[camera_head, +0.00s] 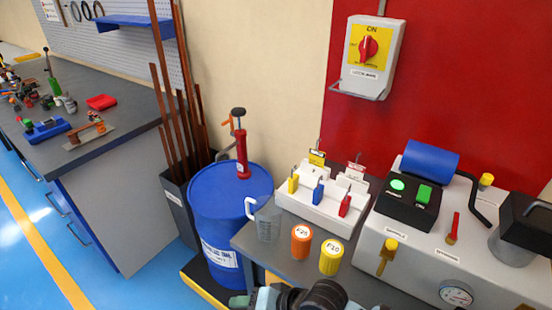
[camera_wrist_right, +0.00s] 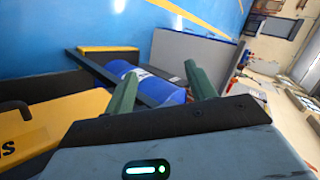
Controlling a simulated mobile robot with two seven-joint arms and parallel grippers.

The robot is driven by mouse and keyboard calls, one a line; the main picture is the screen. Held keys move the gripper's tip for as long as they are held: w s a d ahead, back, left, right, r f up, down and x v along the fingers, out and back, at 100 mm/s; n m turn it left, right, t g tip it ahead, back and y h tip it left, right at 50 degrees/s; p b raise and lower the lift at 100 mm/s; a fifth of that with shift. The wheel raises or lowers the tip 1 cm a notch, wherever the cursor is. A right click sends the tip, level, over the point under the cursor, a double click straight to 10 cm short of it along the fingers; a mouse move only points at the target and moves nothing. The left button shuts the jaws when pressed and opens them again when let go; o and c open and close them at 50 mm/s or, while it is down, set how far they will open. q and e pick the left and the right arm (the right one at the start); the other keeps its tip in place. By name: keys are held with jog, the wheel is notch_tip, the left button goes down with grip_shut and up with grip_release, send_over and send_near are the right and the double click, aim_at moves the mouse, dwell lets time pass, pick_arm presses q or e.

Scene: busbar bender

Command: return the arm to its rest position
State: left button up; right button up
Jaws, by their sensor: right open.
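My right gripper (camera_wrist_right: 161,70) shows in the right wrist view with its two green fingers spread apart and nothing between them. The blue drum lies beyond the fingers in that view. In the head view, part of my right arm (camera_head: 318,297) shows at the bottom edge, in front of the grey table, with a green tip at its left end. Most of the arm is cut off by the frame. My left gripper is not in either view.
A blue drum (camera_head: 220,209) with a red hand pump stands left of the table. The table holds a measuring jug (camera_head: 267,222), orange (camera_head: 301,246) and yellow (camera_head: 331,262) containers, a white tag holder (camera_head: 322,214) and a machine (camera_head: 420,255). A workbench (camera_head: 90,140) stands left.

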jog(key=s+d+f+n+t+h, duration=0.1)
jog(key=s+d+f+h, duration=0.1)
jog(key=s+d+f, duration=0.2)
jog(key=s+d+f+n+t+h, duration=0.1)
jog(key=s+d+f, duration=0.4)
jog(key=d, duration=0.8)
jog(key=s+d+f+n+t+h, duration=0.1)
jog(key=s+d+f+t+h, duration=0.2)
jog(key=s+d, duration=0.5)
jog(key=shift+s+d+f+h, duration=0.35)
jog(key=shift+s+f+h, duration=0.5)
jog(key=shift+f, duration=0.1)
